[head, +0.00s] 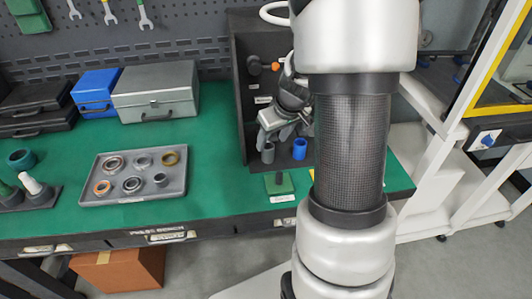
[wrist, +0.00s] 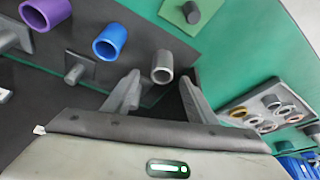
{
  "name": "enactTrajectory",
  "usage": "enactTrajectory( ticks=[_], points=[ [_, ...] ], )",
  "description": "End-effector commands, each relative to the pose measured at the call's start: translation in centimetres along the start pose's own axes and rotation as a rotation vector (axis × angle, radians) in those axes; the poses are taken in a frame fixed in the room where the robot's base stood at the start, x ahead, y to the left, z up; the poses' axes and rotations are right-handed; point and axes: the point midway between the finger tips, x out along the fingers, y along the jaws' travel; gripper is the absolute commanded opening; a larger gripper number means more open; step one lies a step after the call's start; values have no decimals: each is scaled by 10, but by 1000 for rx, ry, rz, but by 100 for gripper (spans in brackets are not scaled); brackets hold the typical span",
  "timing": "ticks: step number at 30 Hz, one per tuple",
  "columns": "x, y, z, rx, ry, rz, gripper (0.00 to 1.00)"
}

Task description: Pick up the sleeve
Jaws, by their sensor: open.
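A grey sleeve (head: 268,153) stands in the dark open-fronted station at the back right of the bench. In the wrist view the grey sleeve (wrist: 163,68) shows its open end, just beyond and between my fingertips. A blue sleeve (head: 299,149) stands to its right in the head view; it also shows in the wrist view (wrist: 110,42). A purple sleeve (wrist: 45,12) is at the wrist view's top left. My gripper (wrist: 158,80) is open, with nothing held. In the head view my gripper (head: 275,128) is above the grey sleeve, partly hidden by my arm.
A bare grey peg (wrist: 78,72) stands near the blue sleeve. A green block with a post (head: 279,183) sits in front of the station. A grey tray (head: 98,190) of rings lies to the left. The station's side wall (head: 238,95) rises close beside my gripper.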

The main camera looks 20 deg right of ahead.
Motion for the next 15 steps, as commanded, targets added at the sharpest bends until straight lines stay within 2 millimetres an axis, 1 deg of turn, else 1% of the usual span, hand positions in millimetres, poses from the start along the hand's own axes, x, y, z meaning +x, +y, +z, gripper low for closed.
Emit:
enactTrajectory(
  ticks=[1,5,7,12,15],
  points=[
    [6,0,0,-1,-1,0,52],
    [12,0,0,0,0,0,52],
    [19,-1,1,0,-1,-1,52],
    [46,-4,5,0,-3,-1,52],
    [57,-3,4,-1,-1,1,52]
  ],
)
